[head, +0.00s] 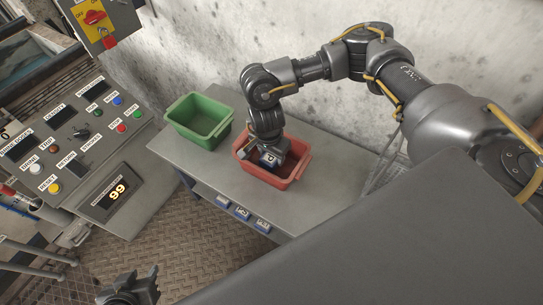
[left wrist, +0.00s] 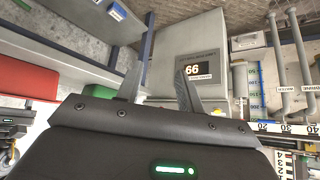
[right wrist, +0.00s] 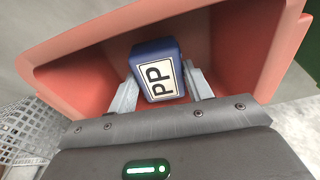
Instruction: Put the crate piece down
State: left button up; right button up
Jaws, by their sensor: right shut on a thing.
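In the head view the piece (head: 268,159) is low inside the red crate (head: 283,180), below the right gripper (head: 268,146). Whether it touches the crate floor is hidden. The red crate's walls surround it in the right wrist view (right wrist: 95,50). My left gripper (left wrist: 158,85) is open and empty; in the head view it shows at the bottom left (head: 130,287), away from the table.
A green crate (head: 200,120) stands left of the red one on the grey table (head: 220,165). Labelled blue tags (head: 241,213) line the table's front. A control panel (head: 70,140) is at the left. A pale wall (head: 220,45) rises behind the table.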

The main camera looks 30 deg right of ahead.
pick_arm(q)
jog(key=shift+w+d+r+t, duration=0.2)
jog(key=shift+w+r+t, duration=0.05)
jog(key=shift+w+t, duration=0.05)
pick_arm(e)
jog(key=shift+f, duration=0.25)
jog(key=shift+f, duration=0.1)
jog(key=shift+f+b, duration=0.25)
jog(key=shift+b, duration=0.1)
pick_arm(q)
jog(key=shift+w+d+r+m+t+h, duration=0.4)
jog(key=shift+w+d+r+t+h, duration=0.5)
jog(key=shift+w+d+r+t, duration=0.55)
pick_arm(e)
jog(key=shift+f, duration=0.25)
jog(key=o, duration=1)
jog(key=shift+c, duration=0.2)
pick_arm(q)
jog(key=shift+f, duration=0.1)
